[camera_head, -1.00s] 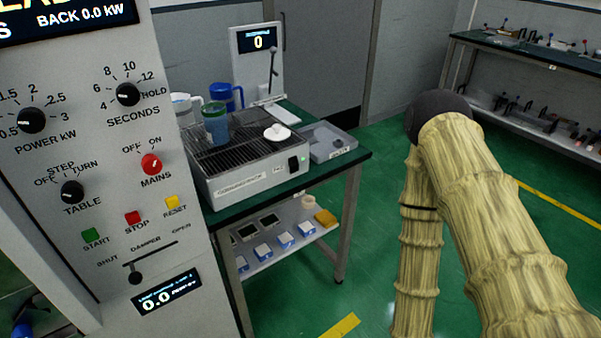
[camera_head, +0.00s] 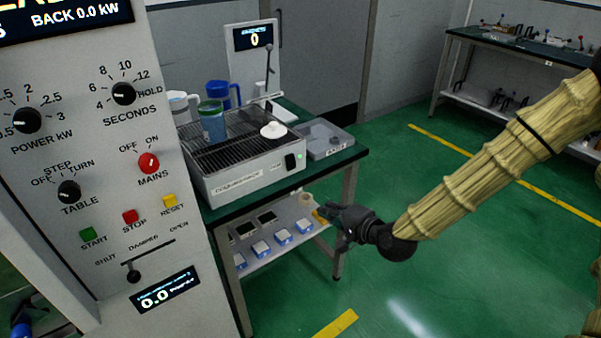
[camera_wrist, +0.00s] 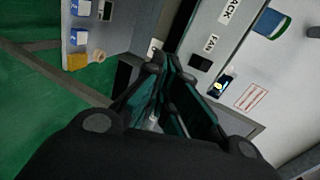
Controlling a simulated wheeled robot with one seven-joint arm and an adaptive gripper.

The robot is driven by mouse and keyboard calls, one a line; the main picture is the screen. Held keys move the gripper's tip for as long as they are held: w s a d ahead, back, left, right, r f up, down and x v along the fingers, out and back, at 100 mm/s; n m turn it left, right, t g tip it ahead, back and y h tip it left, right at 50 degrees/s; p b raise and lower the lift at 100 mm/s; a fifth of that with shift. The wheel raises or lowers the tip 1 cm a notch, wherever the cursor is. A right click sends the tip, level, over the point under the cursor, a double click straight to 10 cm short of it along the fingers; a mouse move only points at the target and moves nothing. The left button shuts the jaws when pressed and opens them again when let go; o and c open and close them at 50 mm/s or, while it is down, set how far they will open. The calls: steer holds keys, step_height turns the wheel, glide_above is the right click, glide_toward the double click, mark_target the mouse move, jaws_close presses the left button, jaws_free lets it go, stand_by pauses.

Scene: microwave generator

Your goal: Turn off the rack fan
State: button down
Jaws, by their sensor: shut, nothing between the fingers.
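The rack fan unit (camera_head: 245,178) is a light grey box with a dark grille top, standing on the green-topped table. Its black switch (camera_head: 293,162) is at the right end of the front face and shows a small green spot. In the wrist view a FAN label (camera_wrist: 211,43) sits beside a dark switch (camera_wrist: 200,62), to the right of the fingertips. My gripper (camera_head: 333,220) is shut and empty. In the head view it appears below and right of the switch, apart from it, over the lower shelf's right end.
A grey tray (camera_head: 328,141) is right of the unit. The lower shelf (camera_head: 262,262) holds blue-and-white boxes. A control panel (camera_head: 100,190) fills the left. The green floor at right is open.

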mark_target(291, 162)
steer(key=shift+m+t+y, duration=0.3)
steer(key=shift+m+t, duration=0.1)
steer(key=shift+t, duration=0.1)
steer(key=r, duration=0.1)
steer(key=w+r, duration=0.1)
steer(key=r, duration=0.1)
steer(key=w+r, duration=0.1)
steer(key=r, duration=0.1)
steer(key=shift+w+d+r, duration=0.2)
steer(key=shift+w, duration=0.05)
steer(key=p+x, duration=0.3)
steer(key=x, duration=1.1)
